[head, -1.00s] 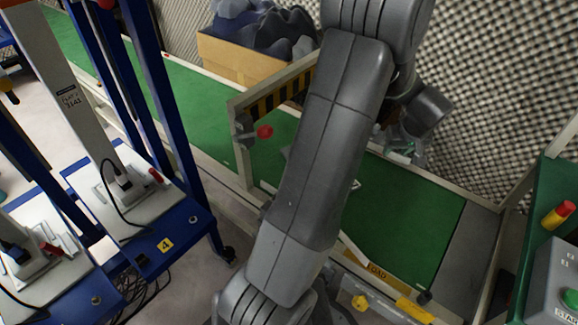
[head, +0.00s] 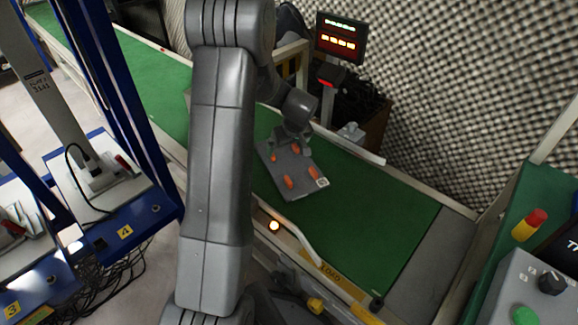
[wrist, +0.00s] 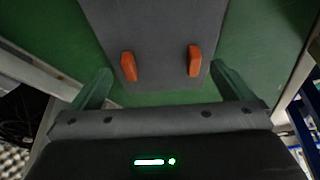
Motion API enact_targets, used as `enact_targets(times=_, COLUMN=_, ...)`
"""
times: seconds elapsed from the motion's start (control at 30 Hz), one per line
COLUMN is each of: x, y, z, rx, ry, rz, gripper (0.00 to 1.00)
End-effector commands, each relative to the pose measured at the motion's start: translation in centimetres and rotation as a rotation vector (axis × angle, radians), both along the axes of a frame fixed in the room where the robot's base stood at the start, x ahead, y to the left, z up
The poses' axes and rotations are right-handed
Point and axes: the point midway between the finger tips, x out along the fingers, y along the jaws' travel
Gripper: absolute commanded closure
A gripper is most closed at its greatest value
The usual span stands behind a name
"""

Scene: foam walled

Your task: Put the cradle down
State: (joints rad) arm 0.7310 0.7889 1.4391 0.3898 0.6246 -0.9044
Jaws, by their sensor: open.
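The cradle (head: 301,186) is a flat grey plate with several orange pegs and a small white label near one corner. It lies on the green conveyor belt (head: 372,213). My gripper (head: 290,146) is at the plate's far end in the head view. In the wrist view the cradle (wrist: 158,30) shows two orange pegs, and the fingers of my gripper (wrist: 165,88) stand wide apart on either side of its near end. They appear clear of its sides. The rest of the plate is cut off by the picture's top edge.
A cream rail (head: 300,238) with a lit orange lamp (head: 273,226) runs along the belt's near side. A display (head: 340,38) stands behind the belt. A control box (head: 535,290) is at the right, blue racks (head: 120,232) at the left. The belt's right part is clear.

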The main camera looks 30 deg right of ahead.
Motion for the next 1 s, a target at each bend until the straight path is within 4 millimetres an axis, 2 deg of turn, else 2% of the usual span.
enact_targets(times=0.03, x=0.3, y=0.1, z=-1.3, rx=0.001, ry=0.001, rz=0.001, gripper=0.00)
enact_targets(times=0.2, x=1.3, y=0.0, z=-3.2, rx=0.000, ry=0.000, rz=0.001, gripper=0.00)
enact_targets(times=0.43, x=1.4, y=0.0, z=-3.2, rx=-0.002, ry=-0.001, rz=0.000, gripper=0.00)
enact_targets(times=0.47, x=1.4, y=0.0, z=-3.2, rx=-0.002, ry=-0.001, rz=0.000, gripper=0.04)
enact_targets(times=0.63, x=1.4, y=-0.1, z=-3.2, rx=-0.002, ry=-0.001, rz=0.000, gripper=0.37)
enact_targets(times=0.7, x=1.4, y=-0.1, z=-3.2, rx=-0.002, ry=-0.002, rz=0.000, gripper=0.44)
enact_targets(times=0.87, x=1.4, y=-0.1, z=-3.1, rx=-0.002, ry=-0.002, rz=0.000, gripper=0.44)
enact_targets(times=1.0, x=1.4, y=-0.1, z=-1.7, rx=-0.004, ry=-0.003, rz=0.001, gripper=0.44)
